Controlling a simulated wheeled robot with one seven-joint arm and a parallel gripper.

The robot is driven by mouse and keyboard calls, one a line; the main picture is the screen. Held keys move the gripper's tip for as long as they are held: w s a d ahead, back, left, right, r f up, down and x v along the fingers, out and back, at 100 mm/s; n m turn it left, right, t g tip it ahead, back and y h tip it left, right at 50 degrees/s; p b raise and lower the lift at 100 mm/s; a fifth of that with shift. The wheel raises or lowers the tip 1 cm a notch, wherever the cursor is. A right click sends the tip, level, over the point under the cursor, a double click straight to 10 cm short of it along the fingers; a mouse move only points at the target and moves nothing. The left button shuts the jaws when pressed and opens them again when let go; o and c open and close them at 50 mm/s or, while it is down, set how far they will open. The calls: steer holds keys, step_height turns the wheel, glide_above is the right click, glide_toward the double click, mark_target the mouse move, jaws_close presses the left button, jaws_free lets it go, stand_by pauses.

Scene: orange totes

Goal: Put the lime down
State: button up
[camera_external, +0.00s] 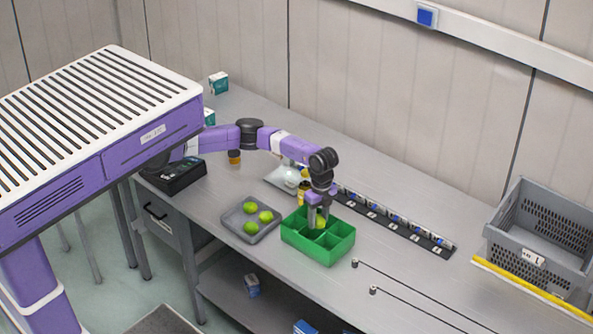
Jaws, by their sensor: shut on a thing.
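My gripper (318,219) points down over the green divided box (330,256) and is shut on a lime (321,223). The lime is partly hidden by the fingers and sits at or just above the box's compartments; I cannot tell whether it touches the bottom. The compartments I can see look empty. A grey tray (236,222) to the left of the box holds three more limes (250,208), (266,216) and (251,227).
A black strip with several small blue-and-silver items (400,230) runs behind the box to the right. A grey crate (530,255) stands at the far right. A white item (285,178) lies behind the tray. Two posts with thin rods (373,290) lie at the front right.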

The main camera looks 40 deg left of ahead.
mark_target(320, 216)
steer(key=o, duration=1.4)
steer(key=shift+c, duration=0.2)
step_height(320, 216, up, 12)
steer(key=shift+w, duration=0.35)
steer(key=shift+d, duration=0.1)
